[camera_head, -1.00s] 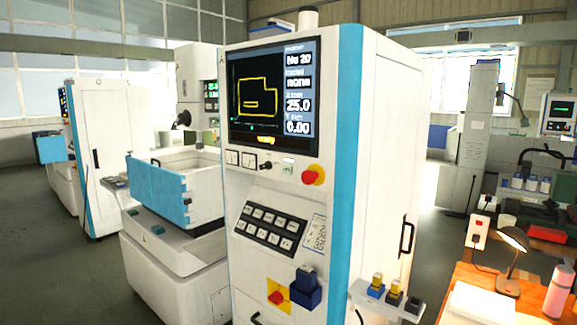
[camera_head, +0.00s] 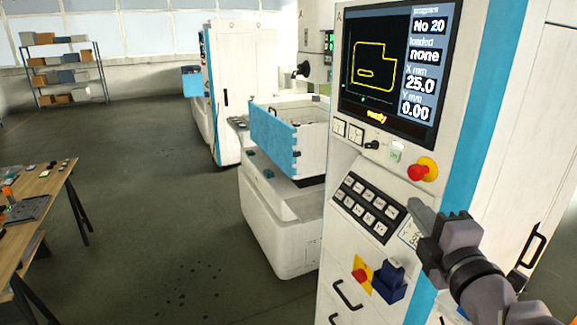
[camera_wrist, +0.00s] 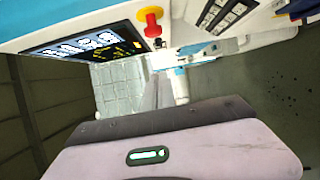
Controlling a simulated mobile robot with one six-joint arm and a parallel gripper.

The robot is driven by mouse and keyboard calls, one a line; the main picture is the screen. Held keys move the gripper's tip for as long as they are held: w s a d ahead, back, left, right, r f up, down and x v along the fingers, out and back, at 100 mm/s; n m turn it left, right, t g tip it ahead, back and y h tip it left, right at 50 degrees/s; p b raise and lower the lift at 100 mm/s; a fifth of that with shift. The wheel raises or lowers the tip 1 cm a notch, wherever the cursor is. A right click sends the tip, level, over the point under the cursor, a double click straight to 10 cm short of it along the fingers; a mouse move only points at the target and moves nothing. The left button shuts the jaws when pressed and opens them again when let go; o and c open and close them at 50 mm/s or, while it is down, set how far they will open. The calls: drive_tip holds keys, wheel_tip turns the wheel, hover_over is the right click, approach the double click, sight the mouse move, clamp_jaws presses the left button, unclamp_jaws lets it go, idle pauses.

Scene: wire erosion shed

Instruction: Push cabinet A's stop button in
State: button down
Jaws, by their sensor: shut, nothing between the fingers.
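Cabinet A (camera_head: 462,200) is a tall white cabinet with blue edges and a small letter A at its top left. Its stop button (camera_head: 422,170) is a red mushroom head on a yellow collar, below the screen (camera_head: 395,75). The button also shows at the top of the wrist view (camera_wrist: 151,24). My gripper (camera_head: 418,212) is shut and empty. In the head view its tip appears just below the button, in front of the panel; they look apart, though the depth gap is hard to judge. The gripper's housing fills the lower wrist view.
A black keypad (camera_head: 369,207) sits left of my gripper. Lower down are a red knob on a yellow plate (camera_head: 360,276), a blue block (camera_head: 389,281) and a black handle (camera_head: 347,295). A workbench (camera_head: 38,212) stands far left, with open floor between.

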sight(414, 173)
drive_tip(key=w+d+p, duration=0.3)
drive_tip(key=w+d, duration=0.1)
drive_tip(key=w, duration=0.7)
drive_tip(key=shift+d, duration=0.15)
drive_tip(key=shift+d, duration=0.1)
drive_tip(key=shift+w+d+b, duration=0.2)
drive_tip(key=shift+d+b, duration=0.55)
drive_tip(key=shift+a+r, duration=0.15)
drive_tip(key=shift+r, duration=0.05)
